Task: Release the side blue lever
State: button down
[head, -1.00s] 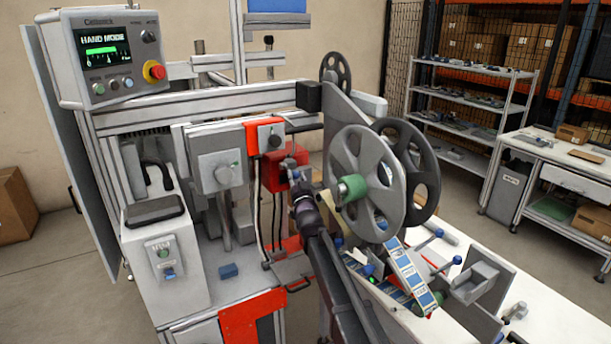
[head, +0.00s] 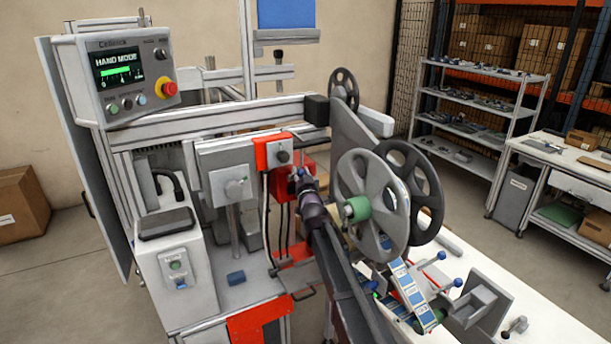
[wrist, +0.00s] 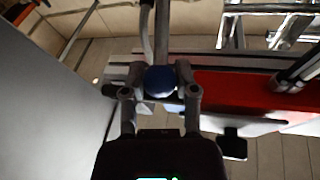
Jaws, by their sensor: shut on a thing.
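The blue lever's round knob (wrist: 161,82) sits between my fingers in the wrist view, at the end of a thin grey rod. My gripper (wrist: 160,90) is shut on this knob, with a finger on each side. In the head view my gripper (head: 299,177) is in front of the red box (head: 311,174) on the machine's side, left of the grey reel. The knob is too small and covered there to make out.
The large grey reel (head: 368,205) with a green hub stands close right of my arm. Other blue-knobbed levers (head: 457,282) are at the lower right. The control panel (head: 125,77) reads HAND MODE.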

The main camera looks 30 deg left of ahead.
jog(key=shift+w+a+r, duration=0.15)
jog(key=shift+a+r, duration=0.2)
jog(key=shift+r, duration=0.05)
jog(key=shift+c, duration=1.9)
grip_release()
